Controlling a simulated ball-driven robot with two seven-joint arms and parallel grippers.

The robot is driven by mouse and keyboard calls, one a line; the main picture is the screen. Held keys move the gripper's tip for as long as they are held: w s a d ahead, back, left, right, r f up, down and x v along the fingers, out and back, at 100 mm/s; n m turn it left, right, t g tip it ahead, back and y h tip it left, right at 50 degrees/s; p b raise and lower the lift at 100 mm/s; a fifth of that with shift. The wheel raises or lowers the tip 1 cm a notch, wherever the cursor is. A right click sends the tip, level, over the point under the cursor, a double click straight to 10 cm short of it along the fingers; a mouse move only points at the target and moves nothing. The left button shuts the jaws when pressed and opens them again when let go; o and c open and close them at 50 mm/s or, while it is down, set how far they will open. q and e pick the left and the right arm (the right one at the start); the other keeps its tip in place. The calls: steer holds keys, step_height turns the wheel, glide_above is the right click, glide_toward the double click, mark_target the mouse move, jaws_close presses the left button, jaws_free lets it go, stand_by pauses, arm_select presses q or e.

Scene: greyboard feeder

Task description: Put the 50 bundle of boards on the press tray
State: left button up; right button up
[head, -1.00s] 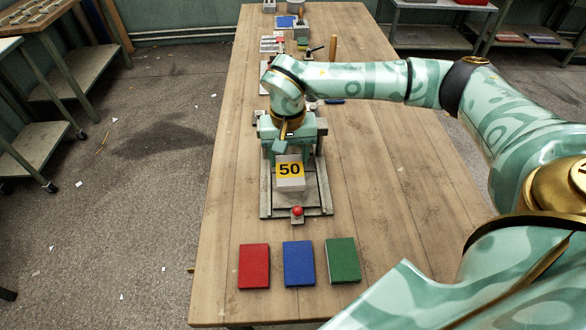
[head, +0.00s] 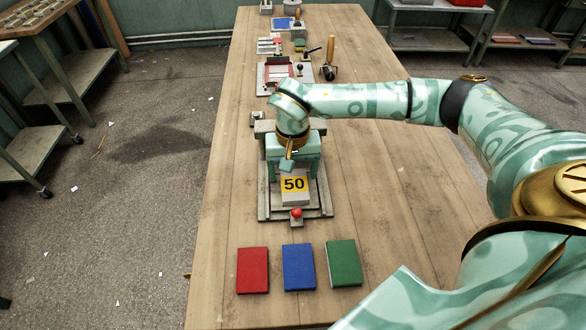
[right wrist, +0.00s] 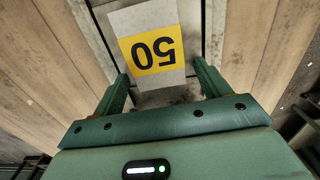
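The 50 bundle (head: 294,186), a pale stack with a yellow label reading 50, lies on the grey press tray (head: 267,209) in the head view. In the right wrist view the bundle (right wrist: 152,52) shows its label upside down, with its near end between the finger tips. My right gripper (head: 288,166) is over the far end of the bundle. Its fingers (right wrist: 160,72) stand apart, with a visible gap on the right side of the bundle. Contact on the left side is hard to tell. My left gripper is out of view.
A red knob (head: 296,213) stands at the tray's front edge. Red (head: 253,270), blue (head: 299,267) and green (head: 344,263) boards lie in front on the wooden table (head: 390,215). Tools and fixtures, including a wooden-handled roller (head: 329,60), stand at the back.

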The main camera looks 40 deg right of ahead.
mark_target(293, 174)
step_height(293, 174, up, 12)
steer(key=p, duration=0.3)
steer(key=shift+r+p, duration=0.25)
steer(key=shift+p, duration=0.1)
stand_by(0.7)
